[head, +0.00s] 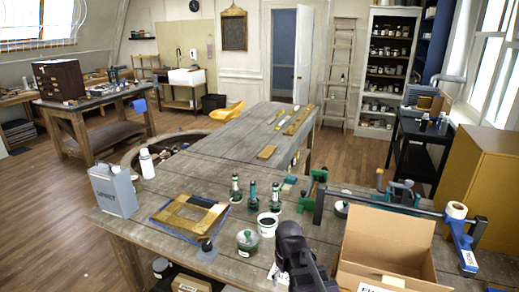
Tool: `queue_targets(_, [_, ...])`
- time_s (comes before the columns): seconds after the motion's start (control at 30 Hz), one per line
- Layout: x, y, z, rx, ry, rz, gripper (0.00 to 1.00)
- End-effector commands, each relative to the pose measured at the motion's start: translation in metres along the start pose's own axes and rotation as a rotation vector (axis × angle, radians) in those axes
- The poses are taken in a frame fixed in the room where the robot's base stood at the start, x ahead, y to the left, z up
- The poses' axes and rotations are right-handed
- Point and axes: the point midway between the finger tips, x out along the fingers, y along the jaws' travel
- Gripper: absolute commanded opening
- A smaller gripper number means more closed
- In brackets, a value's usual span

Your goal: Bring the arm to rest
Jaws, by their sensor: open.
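My gripper (312,276) is a dark shape at the bottom centre of the head view, in front of the near edge of the wooden workbench (215,98). It is open, and I see nothing held in it. Its fingertips are hard to make out against its dark body and the frame's lower edge. The rest of my arm is mostly out of view.
The bench's far part is mostly clear.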

Motion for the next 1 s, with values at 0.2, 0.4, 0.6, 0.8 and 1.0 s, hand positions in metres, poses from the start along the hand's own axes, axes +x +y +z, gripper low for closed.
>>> queue_targets(0.2, [0.021,0.035,0.051,0.323,0.0,0.0,0.92])
queue_targets(0.4, [0.028,0.052,0.076,0.501,0.0,0.0,0.92])
queue_targets(0.6, [0.028,0.056,0.081,0.549,0.0,0.0,0.92])
queue_targets(0.8, [0.028,0.056,0.081,0.547,0.0,0.0,0.92])
queue_targets(1.0, [0.028,0.056,0.081,0.545,0.0,0.0,0.92])
